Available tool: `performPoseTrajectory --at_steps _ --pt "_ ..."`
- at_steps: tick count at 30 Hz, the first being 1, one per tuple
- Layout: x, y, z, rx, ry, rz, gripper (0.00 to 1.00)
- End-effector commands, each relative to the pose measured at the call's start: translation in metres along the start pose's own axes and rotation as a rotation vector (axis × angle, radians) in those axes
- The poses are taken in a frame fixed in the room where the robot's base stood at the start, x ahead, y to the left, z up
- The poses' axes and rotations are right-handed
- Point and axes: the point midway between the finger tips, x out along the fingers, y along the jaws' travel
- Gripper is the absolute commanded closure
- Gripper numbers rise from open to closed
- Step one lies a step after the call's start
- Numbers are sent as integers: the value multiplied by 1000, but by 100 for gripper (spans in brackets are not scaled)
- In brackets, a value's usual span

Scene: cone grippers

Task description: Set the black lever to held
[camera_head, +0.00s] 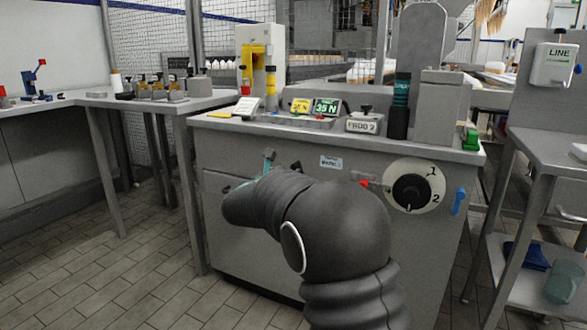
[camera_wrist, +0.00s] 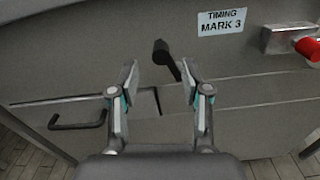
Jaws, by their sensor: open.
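The black lever (camera_wrist: 163,52) sticks out from the front of the grey cabinet in the wrist view. Its knob is at the upper left and its stem slants down to the right. In the head view a small dark tip (camera_head: 296,165) beside my wrist looks like the same lever; my arm hides the rest. My gripper (camera_wrist: 160,82) is open, with its two fingers apart and the lever's knob ahead, between the finger lines. I cannot tell whether they touch. In the head view the gripper (camera_head: 267,163) is mostly hidden behind my arm. No "held" mark shows.
A "TIMING MARK 3" label (camera_wrist: 222,22) is right of the lever. A red knob (camera_wrist: 308,48) sticks out farther right. A black drawer handle (camera_wrist: 78,126) is lower left. The dial (camera_head: 411,191) and blue handle (camera_head: 459,201) are on the cabinet's right side.

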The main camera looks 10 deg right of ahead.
Motion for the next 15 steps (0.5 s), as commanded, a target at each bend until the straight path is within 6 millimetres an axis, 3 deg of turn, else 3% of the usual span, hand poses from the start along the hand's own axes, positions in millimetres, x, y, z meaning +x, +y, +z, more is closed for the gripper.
performPoseTrajectory --at_steps 6,15 --pt "36 -1 0 1 1 -2 52" --pt "54 -1 0 1 1 0 52"
